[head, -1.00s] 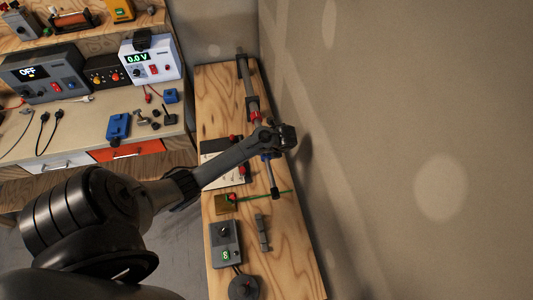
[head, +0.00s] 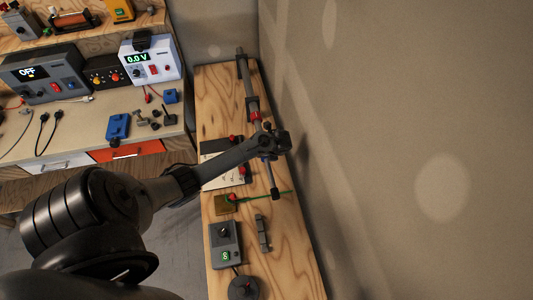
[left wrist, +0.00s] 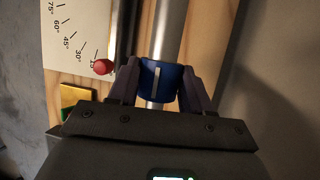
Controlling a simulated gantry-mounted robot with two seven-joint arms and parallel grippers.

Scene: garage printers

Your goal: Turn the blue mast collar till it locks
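The blue mast collar (left wrist: 158,82) sits around a grey metal mast (left wrist: 167,35) in the left wrist view, with a pale vertical mark on its face. My left gripper (left wrist: 159,90) has one finger on each side of the collar, and both seem to touch it. In the head view, my left gripper (head: 277,143) is at the mast (head: 248,80) and hides most of the collar. Only a little blue shows below it. I cannot tell whether the collar is locked. My right gripper is not in view.
A white angle scale (left wrist: 75,35) with a red knob (left wrist: 103,67) lies beside the mast. The wooden bench (head: 285,265) also holds a grey box with a green display (head: 225,245) and a grey clamp-like part (head: 262,232). A wall (head: 400,120) stands close on the right.

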